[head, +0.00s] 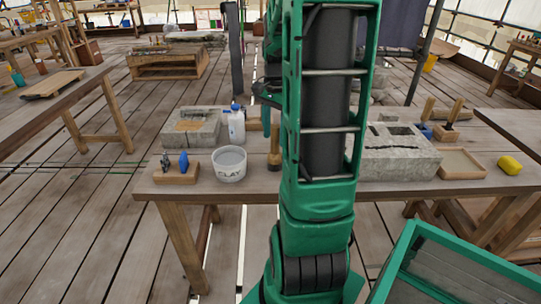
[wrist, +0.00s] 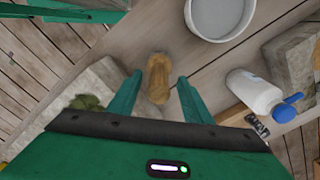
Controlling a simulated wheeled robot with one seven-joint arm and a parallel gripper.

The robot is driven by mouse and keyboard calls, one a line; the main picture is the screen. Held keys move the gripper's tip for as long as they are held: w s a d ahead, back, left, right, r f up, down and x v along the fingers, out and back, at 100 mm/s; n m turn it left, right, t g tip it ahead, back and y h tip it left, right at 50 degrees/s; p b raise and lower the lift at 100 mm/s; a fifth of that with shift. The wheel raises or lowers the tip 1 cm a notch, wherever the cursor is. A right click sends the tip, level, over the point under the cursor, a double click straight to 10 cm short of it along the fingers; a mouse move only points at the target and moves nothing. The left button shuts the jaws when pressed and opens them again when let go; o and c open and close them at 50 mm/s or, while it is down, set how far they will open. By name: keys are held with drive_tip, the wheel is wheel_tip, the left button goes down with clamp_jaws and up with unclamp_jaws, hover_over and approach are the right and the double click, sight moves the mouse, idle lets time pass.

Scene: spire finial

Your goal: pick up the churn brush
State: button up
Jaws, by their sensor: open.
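The churn brush (head: 274,150) is a brown wooden piece standing on the bench, right of the clay bucket, partly covered by my arm in the head view. In the wrist view the brush (wrist: 157,88) is seen from above as a tan, elongated shape. My gripper (wrist: 160,76) is open above it, one green finger on each side. Gaps show between the brush and both fingers, so I see no contact. The height of the fingers over the brush is hard to tell.
The clay bucket (head: 229,164) and a white bottle with a blue cap (head: 237,126) stand close by. Stone blocks flank the area, one at left (head: 190,128) and one at right (head: 398,155). A small wooden holder (head: 176,173) sits at the bench's left end.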

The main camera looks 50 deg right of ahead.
sight(275, 141)
wheel_tip(275, 141, down, 3)
drive_tip(key=shift+s+f, duration=0.1)
clamp_jaws()
idle(0.4)
